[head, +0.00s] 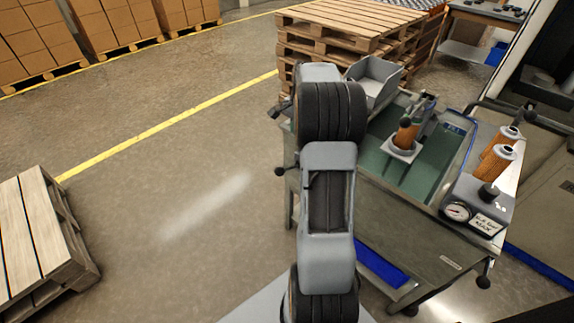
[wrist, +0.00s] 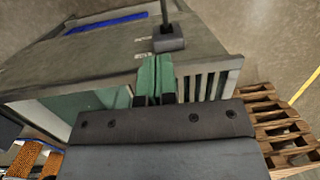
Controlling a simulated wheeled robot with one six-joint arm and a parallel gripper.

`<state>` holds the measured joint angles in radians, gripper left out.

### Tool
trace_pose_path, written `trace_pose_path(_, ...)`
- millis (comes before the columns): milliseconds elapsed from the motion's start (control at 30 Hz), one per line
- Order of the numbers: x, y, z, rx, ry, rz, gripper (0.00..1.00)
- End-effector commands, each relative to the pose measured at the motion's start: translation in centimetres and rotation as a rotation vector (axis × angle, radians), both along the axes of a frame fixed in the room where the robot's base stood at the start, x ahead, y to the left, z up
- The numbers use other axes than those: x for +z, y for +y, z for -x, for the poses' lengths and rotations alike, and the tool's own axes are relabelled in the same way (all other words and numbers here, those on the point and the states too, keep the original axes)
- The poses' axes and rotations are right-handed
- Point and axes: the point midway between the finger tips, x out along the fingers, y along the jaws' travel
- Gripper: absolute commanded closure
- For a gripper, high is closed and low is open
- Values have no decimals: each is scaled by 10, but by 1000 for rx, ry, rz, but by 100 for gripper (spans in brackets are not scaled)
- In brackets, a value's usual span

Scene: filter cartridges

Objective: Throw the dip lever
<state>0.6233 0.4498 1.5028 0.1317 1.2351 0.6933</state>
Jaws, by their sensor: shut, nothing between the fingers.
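In the wrist view, a dark block with a thin rod, which looks like the dip lever (wrist: 169,40), sits on the grey side panel of the bench, with small pale labels beside it. The rod runs out of the top of the frame. My gripper (wrist: 155,62) has its green fingers together and empty, their tips just short of the block in the picture; contact cannot be told. In the head view, a black knob on a short rod (head: 281,171) shows left of my arm, possibly the lever's end. My arm hides the gripper there.
The bench has a green basin (head: 432,160) with an orange cartridge (head: 406,134) on a pale holder. Two orange cartridges (head: 498,161) stand by a gauge (head: 458,212) at right. A grey bin (head: 374,80) and stacked pallets (head: 350,25) are behind.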

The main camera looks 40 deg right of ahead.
Motion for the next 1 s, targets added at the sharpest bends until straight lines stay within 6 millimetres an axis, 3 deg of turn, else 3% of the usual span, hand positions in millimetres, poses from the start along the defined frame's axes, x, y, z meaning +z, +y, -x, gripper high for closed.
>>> trace_pose_path(167, -25, -7, -1, -35, 11, -13, 100)
trace_pose_path(667, -113, 6, -4, -32, 13, -13, 100)
trace_pose_path(1000, -129, 35, -5, -32, 10, -11, 100)
